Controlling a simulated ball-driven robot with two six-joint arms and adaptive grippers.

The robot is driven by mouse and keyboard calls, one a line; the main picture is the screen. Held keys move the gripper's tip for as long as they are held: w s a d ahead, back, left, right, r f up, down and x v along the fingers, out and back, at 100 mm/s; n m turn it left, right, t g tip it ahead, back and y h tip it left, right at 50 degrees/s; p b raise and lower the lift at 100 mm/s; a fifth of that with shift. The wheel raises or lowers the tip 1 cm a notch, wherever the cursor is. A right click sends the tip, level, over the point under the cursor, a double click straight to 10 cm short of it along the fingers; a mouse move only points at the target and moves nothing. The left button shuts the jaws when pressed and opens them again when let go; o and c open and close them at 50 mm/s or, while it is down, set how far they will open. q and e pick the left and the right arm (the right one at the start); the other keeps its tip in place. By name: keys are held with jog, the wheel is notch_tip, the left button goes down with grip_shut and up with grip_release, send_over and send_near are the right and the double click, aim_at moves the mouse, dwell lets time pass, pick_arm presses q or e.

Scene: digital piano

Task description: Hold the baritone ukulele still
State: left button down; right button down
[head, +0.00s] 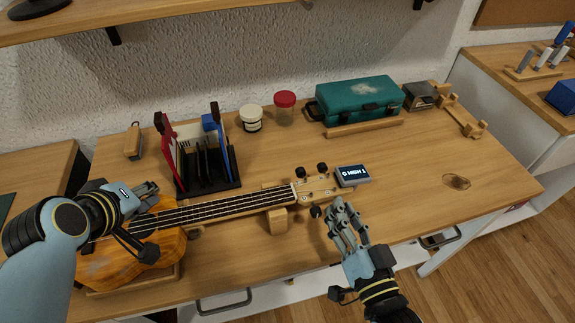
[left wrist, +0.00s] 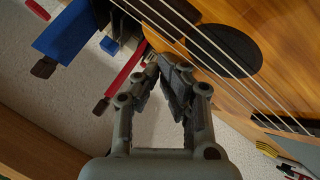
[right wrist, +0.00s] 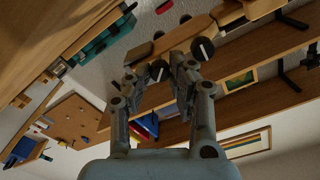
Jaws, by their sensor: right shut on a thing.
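The baritone ukulele (head: 225,208) lies on the desk, its orange-brown body at the left and its neck reaching right to the headstock. The neck rests on a wooden block (head: 277,220). My left gripper (head: 150,188) is over the upper edge of the body. In the left wrist view its fingertips (left wrist: 163,68) come together beside the sound hole (left wrist: 230,50) and strings; contact is unclear. My right gripper (head: 334,207) is at the headstock's near side, shut on a tuning peg (right wrist: 158,70). A small tuner display (head: 353,175) beside the headstock reads "HIGH".
A black rack (head: 208,187) with red and blue items stands just behind the neck, close to my left gripper. Two jars (head: 285,106), a teal case (head: 358,98) and a wooden stand (head: 462,117) line the back. The desk's right part is mostly clear.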

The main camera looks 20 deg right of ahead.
jog(key=shift+m, duration=1.1)
jog(key=c, duration=1.5)
grip_release()
jog(key=shift+o, duration=0.2)
jog(key=s, duration=1.2)
jog(key=shift+a, duration=0.2)
